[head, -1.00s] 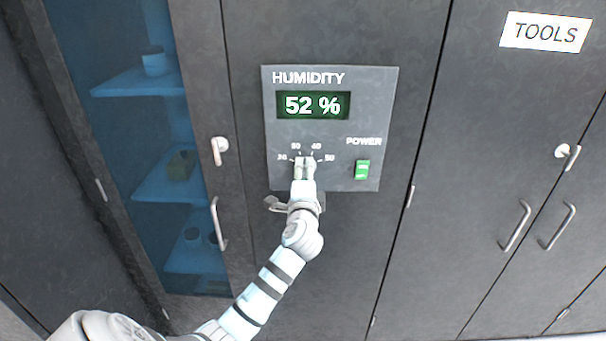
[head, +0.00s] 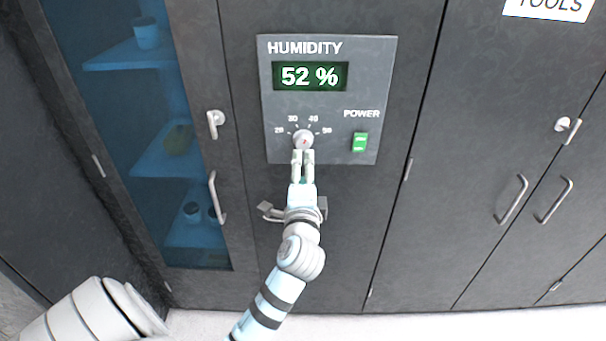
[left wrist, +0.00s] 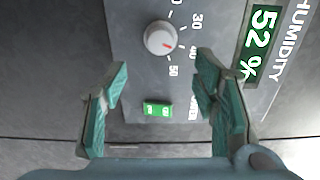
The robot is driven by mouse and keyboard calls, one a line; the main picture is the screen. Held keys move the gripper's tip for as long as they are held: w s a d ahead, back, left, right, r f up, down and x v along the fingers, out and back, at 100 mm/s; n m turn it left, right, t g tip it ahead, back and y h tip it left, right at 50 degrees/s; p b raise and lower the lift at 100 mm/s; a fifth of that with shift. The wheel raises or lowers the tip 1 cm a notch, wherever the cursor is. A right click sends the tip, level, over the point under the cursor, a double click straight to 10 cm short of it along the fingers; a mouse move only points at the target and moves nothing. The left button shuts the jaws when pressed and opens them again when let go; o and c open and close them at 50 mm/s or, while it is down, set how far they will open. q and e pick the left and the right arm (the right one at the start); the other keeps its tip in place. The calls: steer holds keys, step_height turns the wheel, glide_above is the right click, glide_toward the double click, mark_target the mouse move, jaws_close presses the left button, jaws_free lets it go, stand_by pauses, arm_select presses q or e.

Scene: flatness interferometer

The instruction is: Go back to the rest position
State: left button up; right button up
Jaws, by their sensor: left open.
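My left gripper (head: 302,158) is in front of the humidity panel, just below the round dial (head: 303,139) in the head view. In the left wrist view its two fingers (left wrist: 160,100) stand apart with nothing between them. The dial (left wrist: 161,38) shows beyond the fingertips, clear of them, with a red mark on its face. The display (head: 310,76) reads 52 %. My right gripper is in neither view.
A green power switch (head: 360,142) sits right of the dial. A glass-front cabinet (head: 110,110) with shelves is at the left. Grey cabinet doors with handles (head: 511,199) are at the right. A handle (head: 268,211) shows beside my left wrist.

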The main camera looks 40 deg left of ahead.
arm_select(q)
steer(key=shift+v, duration=0.85)
steer(key=shift+a, duration=0.1)
